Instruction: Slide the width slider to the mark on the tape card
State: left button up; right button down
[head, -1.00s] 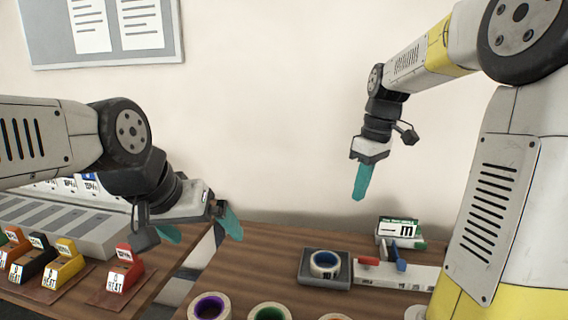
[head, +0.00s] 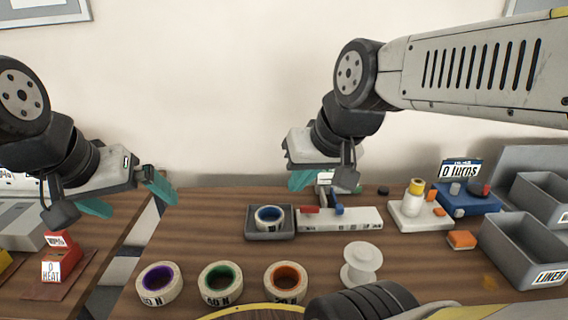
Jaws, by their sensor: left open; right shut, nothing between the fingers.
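A white ruler-like bar (head: 355,222) lies on the bench in the head view, with dark marks along its front. A red block (head: 309,210) and a blue upright piece (head: 337,208) sit on its left half; which one is the width slider I cannot tell. My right gripper (head: 302,180) is shut and empty, above and behind the bar's left end. My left gripper (head: 127,197) is open and empty, far left of the bar.
Purple (head: 159,283), green (head: 220,283) and orange (head: 285,282) rolls and a white spool (head: 361,264) stand in front. Grey bins (head: 520,255) are at right.

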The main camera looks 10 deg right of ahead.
aim_at(339, 208)
jog(key=k, duration=0.4)
jog(key=k+j+u, duration=0.1)
jog(key=k, duration=0.3)
jog(key=z, duration=0.9)
jog(key=i+l, duration=0.3)
jog(key=i, duration=0.15)
jog(key=i+l+z, duration=0.1)
jog(key=i+l, duration=0.25)
jog(key=i, duration=0.1)
